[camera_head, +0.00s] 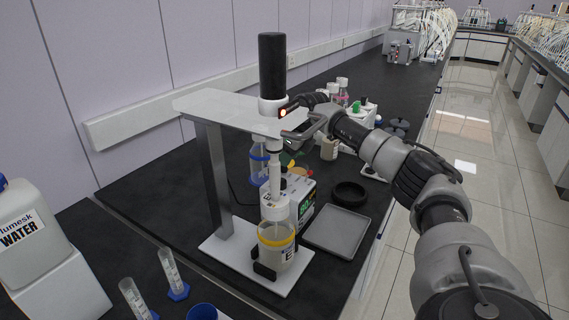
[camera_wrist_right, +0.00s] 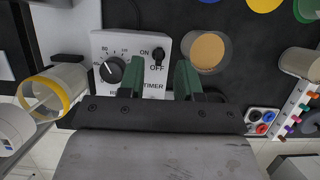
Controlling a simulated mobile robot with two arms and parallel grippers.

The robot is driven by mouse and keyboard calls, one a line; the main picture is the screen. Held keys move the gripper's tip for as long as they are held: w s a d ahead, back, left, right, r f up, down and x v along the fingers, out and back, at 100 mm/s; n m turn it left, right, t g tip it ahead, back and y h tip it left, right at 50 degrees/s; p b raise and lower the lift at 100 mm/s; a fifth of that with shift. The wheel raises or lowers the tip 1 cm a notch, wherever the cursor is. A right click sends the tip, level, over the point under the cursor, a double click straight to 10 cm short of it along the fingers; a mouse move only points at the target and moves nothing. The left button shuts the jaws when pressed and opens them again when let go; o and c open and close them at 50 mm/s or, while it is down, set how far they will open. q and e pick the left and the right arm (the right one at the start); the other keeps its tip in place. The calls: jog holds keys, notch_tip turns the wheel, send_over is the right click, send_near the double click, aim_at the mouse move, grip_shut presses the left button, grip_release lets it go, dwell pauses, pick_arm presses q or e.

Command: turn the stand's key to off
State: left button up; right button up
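The stand (camera_head: 240,118) has a white top plate, a grey post and a black motor above a yellow-ringed jar (camera_head: 277,240). Its white control box (camera_wrist_right: 112,48) shows a round dial and a small black key (camera_wrist_right: 158,52) beside the words ON and OFF. The key's bow looks roughly upright in the wrist view; its exact setting is hard to read. My right gripper (camera_wrist_right: 162,82) has its green fingers spread, with the key ahead between them; contact is not visible. In the head view its fingertips are hard to make out beneath the plate's edge. My left gripper is not in view.
A grey tray (camera_head: 337,230) and a black ring (camera_head: 348,195) lie right of the stand. A bottle (camera_head: 329,148) stands behind them. A tan disc (camera_wrist_right: 207,52) lies close beside the right finger. Measuring cylinders (camera_head: 172,272) and a water container (camera_head: 35,240) are at front left.

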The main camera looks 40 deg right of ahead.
jog(key=v, duration=0.7)
jog(key=shift+s+r, duration=0.2)
jog(key=shift+r, duration=0.1)
